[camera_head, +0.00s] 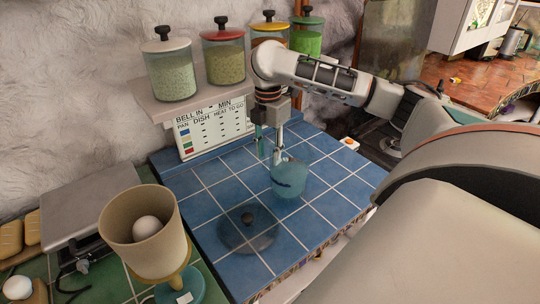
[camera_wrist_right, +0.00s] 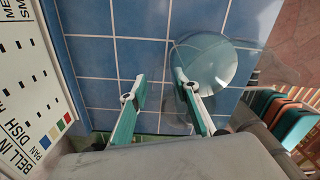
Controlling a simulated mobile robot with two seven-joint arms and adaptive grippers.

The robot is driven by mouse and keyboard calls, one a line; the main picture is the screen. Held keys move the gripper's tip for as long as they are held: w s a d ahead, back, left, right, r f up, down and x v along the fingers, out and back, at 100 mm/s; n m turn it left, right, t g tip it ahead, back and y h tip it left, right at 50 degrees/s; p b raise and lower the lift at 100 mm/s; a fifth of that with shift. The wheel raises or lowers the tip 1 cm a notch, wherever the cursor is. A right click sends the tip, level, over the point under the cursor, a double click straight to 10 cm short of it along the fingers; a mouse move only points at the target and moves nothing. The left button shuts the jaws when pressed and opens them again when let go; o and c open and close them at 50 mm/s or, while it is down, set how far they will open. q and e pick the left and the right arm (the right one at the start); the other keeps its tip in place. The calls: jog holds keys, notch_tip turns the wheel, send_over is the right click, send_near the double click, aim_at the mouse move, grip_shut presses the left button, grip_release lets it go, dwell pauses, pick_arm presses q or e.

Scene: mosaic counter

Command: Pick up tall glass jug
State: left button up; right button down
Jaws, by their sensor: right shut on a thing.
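The tall glass jug (camera_head: 290,184) is clear with a blue-green tint and is over the blue tiled counter, toward its right half. Whether its base touches the tiles is hard to tell. My right gripper (camera_head: 270,154) comes down at the jug's back left side and is shut on it. In the right wrist view, the glass jug (camera_wrist_right: 222,58) is at the right finger, its round outline faint. The gripper's (camera_wrist_right: 160,92) two fingers show apart there, and the clear glass between them is hard to make out. My left gripper is not in view.
A clear glass lid (camera_head: 248,238) with a dark knob lies on the tiles in front. Lidded jars (camera_head: 171,75) stand on a shelf behind, above a printed sign (camera_head: 215,128). A beige cup scale (camera_head: 147,240) holding an egg stands front left. Blue tiles at left are clear.

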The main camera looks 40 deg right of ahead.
notch_tip(320, 180, up, 18)
jog(key=shift+f, duration=0.15)
dwell(0.3)
jog(key=c, duration=2.2)
grip_release()
grip_shut()
